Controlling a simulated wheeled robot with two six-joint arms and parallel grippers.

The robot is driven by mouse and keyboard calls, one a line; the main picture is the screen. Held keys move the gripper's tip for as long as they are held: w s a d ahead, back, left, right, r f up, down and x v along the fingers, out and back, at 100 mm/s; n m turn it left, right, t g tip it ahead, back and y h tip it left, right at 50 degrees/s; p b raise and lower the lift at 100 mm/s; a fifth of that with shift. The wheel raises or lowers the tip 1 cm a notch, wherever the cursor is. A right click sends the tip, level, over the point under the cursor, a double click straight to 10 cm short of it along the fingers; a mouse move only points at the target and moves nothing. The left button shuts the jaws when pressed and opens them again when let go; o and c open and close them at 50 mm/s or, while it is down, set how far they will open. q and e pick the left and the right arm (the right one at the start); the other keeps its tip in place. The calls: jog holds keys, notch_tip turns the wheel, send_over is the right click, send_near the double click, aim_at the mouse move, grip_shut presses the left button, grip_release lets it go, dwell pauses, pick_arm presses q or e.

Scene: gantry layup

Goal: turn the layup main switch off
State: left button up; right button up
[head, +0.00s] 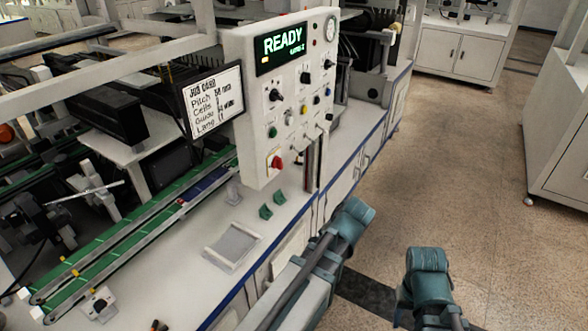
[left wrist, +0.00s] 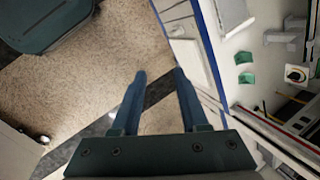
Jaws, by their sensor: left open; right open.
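The layup main switch looks to be the red rotary knob (head: 276,161) low on the upright white control panel (head: 262,120). The knob's exact angle is too small to read. The panel's display (head: 282,48) reads READY in green. My left gripper (left wrist: 160,73) is open and empty in the left wrist view, with floor and the bench edge beyond its fingers. My right gripper (head: 428,262) is at the lower right of the head view, over the floor, well apart from the panel. Its fingers are hard to make out.
A job card screen (head: 210,100) stands left of the panel. Below the panel, the white bench holds green blocks (head: 265,211) and a shallow tray (head: 232,245). A green conveyor (head: 120,248) runs alongside. Open floor (head: 430,150) lies to the right.

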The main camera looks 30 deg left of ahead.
pick_arm(q)
jog(key=w+a+r+m+y, duration=0.3)
jog(key=a+m, duration=0.1)
jog(key=m+t+y, duration=0.1)
jog(key=m+y, duration=0.9)
jog(key=y, duration=0.1)
send_near(282, 161)
jog(key=a, duration=0.8)
jog(key=shift+w+a, duration=0.2)
jog(key=shift+w, duration=0.1)
grip_shut()
